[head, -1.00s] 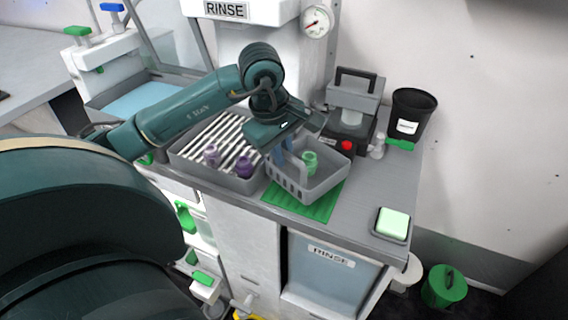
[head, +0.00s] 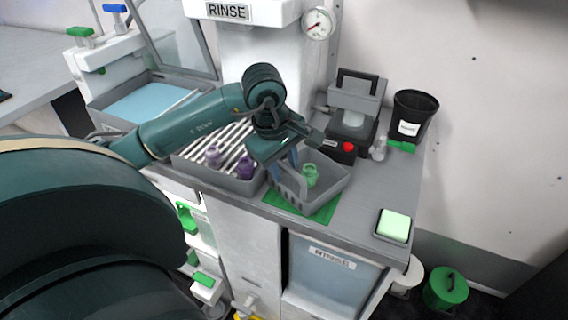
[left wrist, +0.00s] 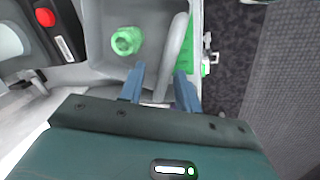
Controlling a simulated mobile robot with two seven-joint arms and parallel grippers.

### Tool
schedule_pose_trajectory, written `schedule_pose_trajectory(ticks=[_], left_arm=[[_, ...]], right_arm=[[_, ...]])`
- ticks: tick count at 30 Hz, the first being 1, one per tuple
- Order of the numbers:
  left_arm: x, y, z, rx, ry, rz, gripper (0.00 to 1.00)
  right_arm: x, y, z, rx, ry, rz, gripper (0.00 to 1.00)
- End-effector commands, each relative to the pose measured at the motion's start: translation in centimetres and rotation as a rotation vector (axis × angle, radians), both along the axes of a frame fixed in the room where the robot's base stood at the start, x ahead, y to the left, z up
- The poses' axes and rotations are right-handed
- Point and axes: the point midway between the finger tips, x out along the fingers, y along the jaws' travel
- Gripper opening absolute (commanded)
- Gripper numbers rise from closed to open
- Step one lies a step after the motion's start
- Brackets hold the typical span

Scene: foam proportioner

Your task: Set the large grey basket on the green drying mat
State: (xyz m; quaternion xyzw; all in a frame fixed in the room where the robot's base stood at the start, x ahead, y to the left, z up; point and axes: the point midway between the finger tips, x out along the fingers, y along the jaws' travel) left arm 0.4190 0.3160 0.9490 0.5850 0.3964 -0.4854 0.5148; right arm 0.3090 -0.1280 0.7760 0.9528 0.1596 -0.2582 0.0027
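The large grey basket (head: 318,192) has a loop handle and a green jar (head: 310,175) inside. In the head view it stands over the green drying mat (head: 285,203), seemingly resting on it. Mat shows along its front and right sides. My left gripper (head: 284,166) reaches down at the basket handle. In the left wrist view the handle (left wrist: 172,55) passes between the two blue fingers of my left gripper (left wrist: 161,85), with a gap beside the left finger. The fingers look open around it. The jar (left wrist: 126,41) also shows there. My right gripper is not in view.
A grey tray with a striped rack (head: 224,176) and purple jars (head: 245,167) stands left of the basket. Behind are a dark device with a red button (head: 348,147) and a black bin (head: 411,115). A pale green pad (head: 393,225) lies right; the counter between is clear.

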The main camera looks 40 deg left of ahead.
Motion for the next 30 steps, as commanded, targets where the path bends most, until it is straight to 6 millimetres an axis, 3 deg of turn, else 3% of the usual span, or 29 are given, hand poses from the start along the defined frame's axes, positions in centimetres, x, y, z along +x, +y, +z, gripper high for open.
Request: schedule_pose_trajectory(ticks=[18, 30], left_arm=[[-2.2, 0.4, 10.5, 0.001, -0.004, 0.0, 0.33], [-2.6, 0.4, 11.6, 0.001, 0.0, 0.0, 0.33]], right_arm=[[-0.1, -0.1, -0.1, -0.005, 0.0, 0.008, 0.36], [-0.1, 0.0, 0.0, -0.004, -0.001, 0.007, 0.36]])
